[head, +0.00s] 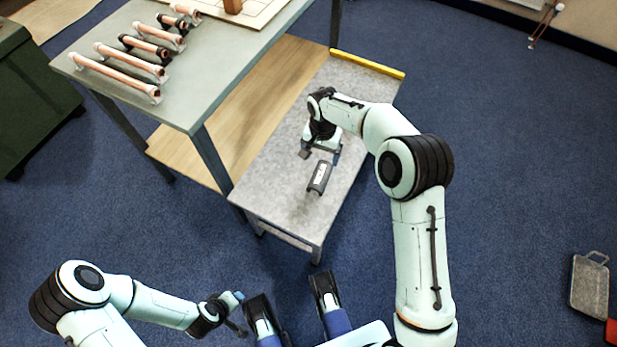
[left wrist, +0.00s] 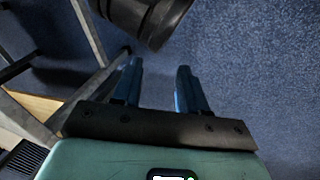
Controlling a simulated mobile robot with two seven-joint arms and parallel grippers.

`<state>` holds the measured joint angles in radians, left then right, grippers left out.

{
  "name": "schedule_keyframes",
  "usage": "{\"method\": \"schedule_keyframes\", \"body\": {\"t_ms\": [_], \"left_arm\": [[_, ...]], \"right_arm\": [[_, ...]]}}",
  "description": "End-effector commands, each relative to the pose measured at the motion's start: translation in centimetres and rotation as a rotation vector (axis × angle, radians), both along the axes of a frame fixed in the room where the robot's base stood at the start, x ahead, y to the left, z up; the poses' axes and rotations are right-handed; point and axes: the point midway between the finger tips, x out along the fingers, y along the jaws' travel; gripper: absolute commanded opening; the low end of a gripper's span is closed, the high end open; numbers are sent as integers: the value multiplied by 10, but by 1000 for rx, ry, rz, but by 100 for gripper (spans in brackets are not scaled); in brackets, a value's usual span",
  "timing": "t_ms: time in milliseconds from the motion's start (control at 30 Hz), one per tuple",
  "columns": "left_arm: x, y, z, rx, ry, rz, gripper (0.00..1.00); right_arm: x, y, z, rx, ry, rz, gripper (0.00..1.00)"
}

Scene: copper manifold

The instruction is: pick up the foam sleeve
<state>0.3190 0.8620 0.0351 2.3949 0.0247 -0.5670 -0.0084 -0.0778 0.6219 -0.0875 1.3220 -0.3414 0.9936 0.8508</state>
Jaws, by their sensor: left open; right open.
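The foam sleeve (head: 320,177) is a short dark grey cylinder with a pale label, lying on the low grey bench top (head: 270,190). My right gripper (head: 321,155) is open just beyond the sleeve, pointing down over the bench. It looks empty, and a small gap shows between it and the sleeve. My left gripper (head: 240,312) is low at the bottom left of the head view, away from the bench. In the left wrist view its blue fingers (left wrist: 158,88) are apart with nothing between them.
A higher grey table (head: 215,75) at the upper left holds several copper pipes (head: 118,70), some with dark sleeves. A yellow strip (head: 368,64) edges the bench's far end. A dark green cabinet (head: 35,95) stands left. The bench around the sleeve is clear.

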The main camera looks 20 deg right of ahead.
Motion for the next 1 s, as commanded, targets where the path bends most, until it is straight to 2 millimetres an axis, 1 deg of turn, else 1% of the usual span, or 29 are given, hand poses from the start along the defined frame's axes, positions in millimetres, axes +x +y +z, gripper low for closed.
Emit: {"method": "schedule_keyframes", "body": {"t_ms": [67, 133, 300, 367, 500, 667, 767, 1000], "left_arm": [[3, 2, -6, 4, -8, 4, 43], [7, 3, -8, 8, -18, 8, 43], [19, 10, -16, 25, -49, 20, 43], [23, 12, -18, 30, -58, 24, 43], [20, 14, -24, 32, -47, 27, 43], [18, 15, -27, 33, -41, 28, 43], [13, 15, -33, 32, -22, 28, 43], [-9, 18, -53, 28, 53, 31, 43]], "right_arm": [[3, -2, -2, -9, -1, -13, 87], [3, -3, -10, -11, 2, -17, 87], [2, -3, -45, -9, 3, -17, 87], [2, -2, -55, -9, 2, -16, 87], [2, -2, -72, -9, 0, -15, 87], [2, -2, -79, -9, 0, -15, 87], [0, -2, -87, -8, 0, -15, 87], [-4, -2, -124, -8, 2, -15, 87]]}}
